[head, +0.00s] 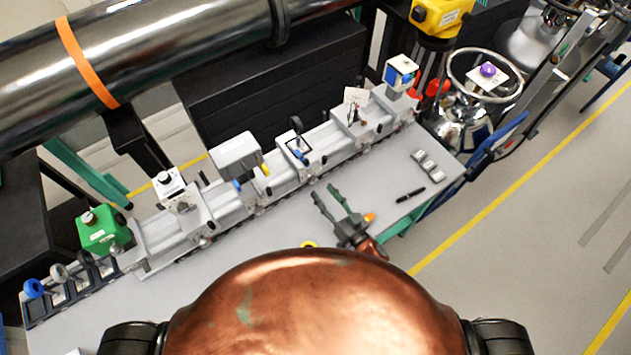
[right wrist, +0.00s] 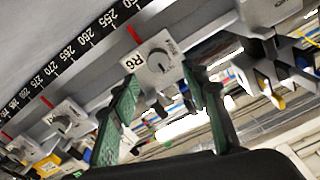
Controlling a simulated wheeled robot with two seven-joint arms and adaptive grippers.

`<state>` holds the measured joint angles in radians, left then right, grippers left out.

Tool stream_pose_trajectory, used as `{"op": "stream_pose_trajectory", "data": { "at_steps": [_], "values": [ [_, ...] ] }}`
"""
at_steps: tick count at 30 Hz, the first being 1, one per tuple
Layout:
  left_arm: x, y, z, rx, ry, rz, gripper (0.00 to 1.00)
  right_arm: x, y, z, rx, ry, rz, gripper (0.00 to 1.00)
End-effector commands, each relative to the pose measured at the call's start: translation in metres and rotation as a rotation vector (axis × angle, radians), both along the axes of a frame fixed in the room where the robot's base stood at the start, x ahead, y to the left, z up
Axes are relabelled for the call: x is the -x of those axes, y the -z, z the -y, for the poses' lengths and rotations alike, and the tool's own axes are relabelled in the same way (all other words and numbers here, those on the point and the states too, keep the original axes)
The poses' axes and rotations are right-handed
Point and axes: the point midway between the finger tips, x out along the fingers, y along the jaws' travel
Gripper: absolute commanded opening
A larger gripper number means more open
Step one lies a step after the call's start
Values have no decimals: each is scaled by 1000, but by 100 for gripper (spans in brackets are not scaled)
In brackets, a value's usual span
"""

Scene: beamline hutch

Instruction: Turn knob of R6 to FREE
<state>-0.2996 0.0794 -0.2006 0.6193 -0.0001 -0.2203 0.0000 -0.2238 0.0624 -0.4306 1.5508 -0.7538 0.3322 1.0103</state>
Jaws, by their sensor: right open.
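The R6 knob (head: 313,180) is only a tiny, unclear shape on the front of a rail carriage in the head view. In the right wrist view the grey round R6 knob (right wrist: 158,61) sits on a light plate marked R6, with a pale pointer line. Small words stand by its rim, too small to read, so I cannot tell its setting. My right gripper (head: 325,192) is open, with its green fingers toward the rail. In the wrist view its fingertips (right wrist: 160,78) lie on either side of the knob's plate, apart from the knob. My left gripper is not in view.
The long rail (head: 230,212) carries several carriages with optics. A similar knob (right wrist: 62,123) sits further left along the scale (right wrist: 85,45). A black pen (head: 410,194) and small grey blocks (head: 428,165) lie on the bench at right. A green box (head: 103,232) stands at left.

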Motion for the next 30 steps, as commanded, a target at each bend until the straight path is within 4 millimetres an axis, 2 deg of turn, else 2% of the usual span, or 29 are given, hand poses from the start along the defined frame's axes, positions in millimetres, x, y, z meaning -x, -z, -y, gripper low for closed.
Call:
{"op": "stream_pose_trajectory", "data": {
  "at_steps": [6, 12, 22, 30],
  "values": [
    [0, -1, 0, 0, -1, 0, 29, -31, -1, -20, -1, 2, 1, 42],
    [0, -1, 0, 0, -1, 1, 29, -47, 0, -30, 0, 3, 0, 42],
    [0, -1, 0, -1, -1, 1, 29, -51, 0, -32, 2, 4, 0, 42],
    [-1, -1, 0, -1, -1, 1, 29, -50, 0, -32, 2, 4, 0, 24]
  ]
}}
